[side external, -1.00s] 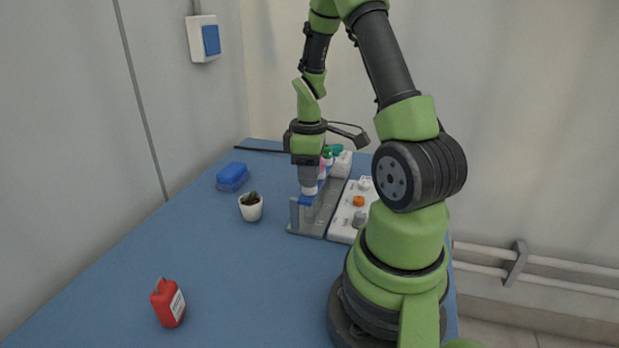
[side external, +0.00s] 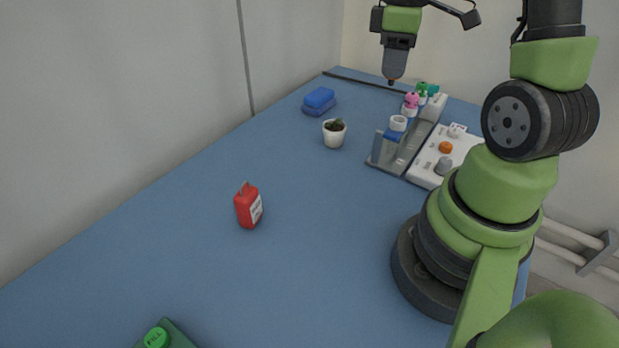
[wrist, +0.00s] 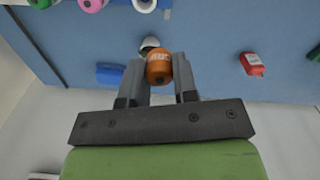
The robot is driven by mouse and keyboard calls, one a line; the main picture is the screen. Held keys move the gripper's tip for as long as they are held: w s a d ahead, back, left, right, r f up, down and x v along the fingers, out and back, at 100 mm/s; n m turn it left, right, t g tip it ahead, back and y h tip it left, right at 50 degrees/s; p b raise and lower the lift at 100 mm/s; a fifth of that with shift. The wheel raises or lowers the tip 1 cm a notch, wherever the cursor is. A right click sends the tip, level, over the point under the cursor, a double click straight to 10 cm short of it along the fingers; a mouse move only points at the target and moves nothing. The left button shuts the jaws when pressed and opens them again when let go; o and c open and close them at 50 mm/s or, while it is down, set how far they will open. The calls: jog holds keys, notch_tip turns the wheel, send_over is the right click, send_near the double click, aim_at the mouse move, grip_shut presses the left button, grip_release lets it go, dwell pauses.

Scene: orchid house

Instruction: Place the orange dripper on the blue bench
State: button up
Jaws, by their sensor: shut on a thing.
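My gripper (side external: 393,72) is raised well above the far part of the blue bench (side external: 190,235). It is shut on the orange dripper (wrist: 158,68), which shows between the two fingers in the wrist view. The dripper is clear of the bench. The grey rack (side external: 389,160) stands on the bench below and to the right, with a white ring, a pink dripper (side external: 411,101) and a green dripper (side external: 422,89) along it.
A white plant pot (side external: 334,139), a blue sponge-like block (side external: 319,101) and a red bottle (side external: 248,206) stand on the bench. A white panel with knobs (side external: 423,174) lies right of the rack. A green box (side external: 165,338) is at the front. Bench left of the red bottle is clear.

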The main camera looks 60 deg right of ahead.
jog(key=w+a+f+n, duration=0.2)
jog(key=a+n, duration=0.2)
jog(key=a, duration=0.3)
jog(key=w+a+f+n, duration=0.2)
jog(key=w+a+n, duration=0.15)
jog(key=a, duration=0.25)
jog(key=s+a+f+n, duration=0.2)
jog(key=a+n, duration=0.2)
jog(key=a, duration=0.3)
jog(key=s+a+f+n, duration=0.2)
jog(key=a+f+n, duration=0.1)
jog(key=a+n, duration=0.3)
jog(key=shift+m, duration=0.65)
jog(key=f, duration=0.6)
jog(key=a+f, duration=0.1)
jog(key=f, duration=0.2)
jog(key=shift+s, duration=0.1)
jog(key=shift+f, duration=0.1)
jog(key=o, duration=0.9)
